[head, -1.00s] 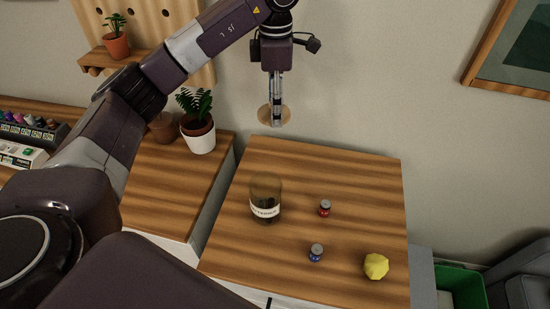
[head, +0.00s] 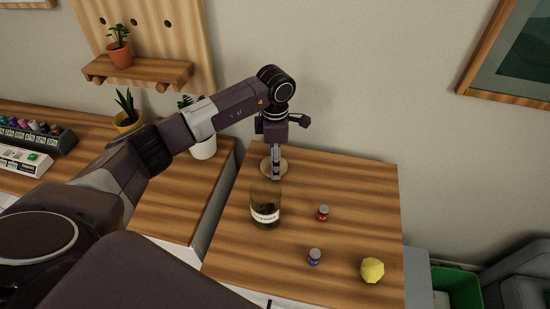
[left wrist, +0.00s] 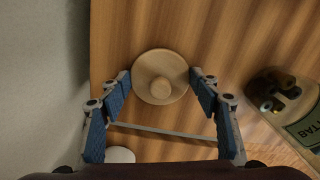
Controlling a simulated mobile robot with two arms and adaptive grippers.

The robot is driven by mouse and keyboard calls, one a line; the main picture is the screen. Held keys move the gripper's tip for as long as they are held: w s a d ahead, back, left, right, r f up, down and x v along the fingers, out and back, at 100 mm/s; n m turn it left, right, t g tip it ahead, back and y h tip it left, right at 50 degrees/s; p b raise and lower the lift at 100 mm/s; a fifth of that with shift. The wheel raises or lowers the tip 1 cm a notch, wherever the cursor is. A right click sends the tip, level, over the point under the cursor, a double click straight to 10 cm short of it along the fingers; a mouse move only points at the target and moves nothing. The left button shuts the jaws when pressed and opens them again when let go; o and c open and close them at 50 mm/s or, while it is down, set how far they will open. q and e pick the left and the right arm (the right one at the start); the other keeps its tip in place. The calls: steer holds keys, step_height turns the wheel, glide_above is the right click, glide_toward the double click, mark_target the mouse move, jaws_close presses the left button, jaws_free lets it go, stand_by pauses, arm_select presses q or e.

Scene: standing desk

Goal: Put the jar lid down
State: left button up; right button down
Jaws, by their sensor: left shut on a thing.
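The jar lid (head: 264,166) is a pale wooden disc with a round knob, at the back left of the desk top in the head view. It also shows in the left wrist view (left wrist: 143,82). My left gripper (head: 276,177) points down and is shut on the lid, with a fingertip at each side of its rim. I cannot tell whether the lid touches the desk. The glass jar (head: 265,216) with a white label stands open in front of the gripper; its mouth and dark contents show in the left wrist view (left wrist: 275,95). My right gripper is not in view.
The back right of the desk is clear. The wall is close behind; a lower counter with plants lies left.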

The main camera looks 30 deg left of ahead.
arm_select(q)
steer(key=shift+f, duration=0.2)
steer(key=o, duration=1.1)
steer(key=shift+r, duration=0.15)
steer(key=shift+w+r, duration=0.1)
steer(key=shift+r, duration=0.1)
step_height(320, 180, up, 12)
steer(key=b, duration=0.3)
steer(key=shift+f, duration=0.15)
